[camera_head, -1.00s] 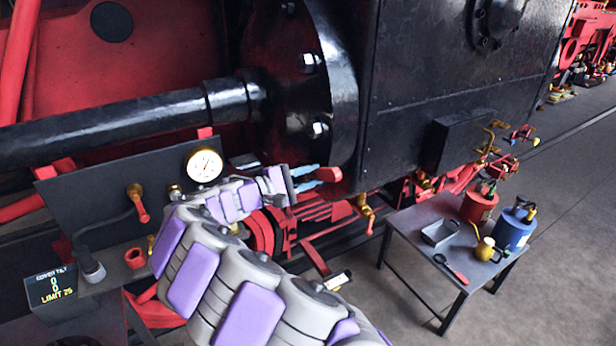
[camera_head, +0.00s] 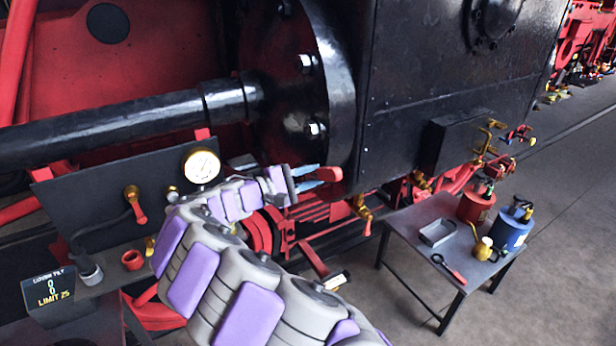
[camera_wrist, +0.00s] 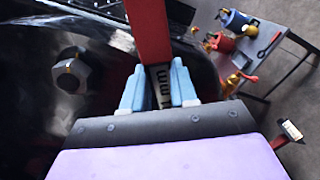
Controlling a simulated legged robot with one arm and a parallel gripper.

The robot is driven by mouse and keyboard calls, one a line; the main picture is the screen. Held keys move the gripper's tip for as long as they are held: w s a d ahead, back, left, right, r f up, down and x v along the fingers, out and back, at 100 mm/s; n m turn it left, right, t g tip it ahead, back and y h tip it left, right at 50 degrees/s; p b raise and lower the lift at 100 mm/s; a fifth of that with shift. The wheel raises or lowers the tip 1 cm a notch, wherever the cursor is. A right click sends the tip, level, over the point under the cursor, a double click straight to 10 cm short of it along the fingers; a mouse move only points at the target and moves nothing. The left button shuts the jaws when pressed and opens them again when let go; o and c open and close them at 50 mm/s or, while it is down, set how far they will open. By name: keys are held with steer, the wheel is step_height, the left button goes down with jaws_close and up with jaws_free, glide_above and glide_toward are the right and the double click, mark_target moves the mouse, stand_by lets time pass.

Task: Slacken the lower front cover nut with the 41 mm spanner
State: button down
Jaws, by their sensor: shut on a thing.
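My gripper (camera_head: 312,179) is shut on a red-handled spanner (camera_head: 331,174), just below and in front of the black round cylinder cover. In the wrist view the blue fingers of my gripper (camera_wrist: 160,88) pinch the spanner (camera_wrist: 150,32) beside a white label ending in "mm". Its red part runs out of the top of the picture; its jaw end is not visible. The lower front cover nut (camera_head: 315,130) sits bright on the cover, above my gripper and apart from it. In the wrist view a nut (camera_wrist: 73,72) shows left of the spanner, not touching it.
Another cover nut (camera_head: 306,63) is higher up. A grey table (camera_head: 398,227) at right holds a red can (camera_head: 474,208), a blue can (camera_head: 511,233) and a tray. Floor is clear right of the table.

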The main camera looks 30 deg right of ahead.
steer(key=shift+d, duration=0.2)
steer(key=shift+r+p, duration=0.2)
steer(key=shift+p, duration=0.15)
steer(key=r+n+p, duration=0.1)
steer(key=p, duration=0.2)
steer(key=shift+w+n, duration=0.3)
steer(key=shift+w, duration=0.05)
steer(key=shift+p, duration=0.3)
steer(key=shift+w+r+n+p, duration=0.2)
steer(key=shift+n+p, duration=0.1)
steer(key=shift+p, duration=0.35)
steer(key=shift+w+r+n+p, duration=0.25)
steer(key=shift+n+p, duration=0.15)
steer(key=shift+p, duration=0.55)
steer(key=shift+f, duration=0.1)
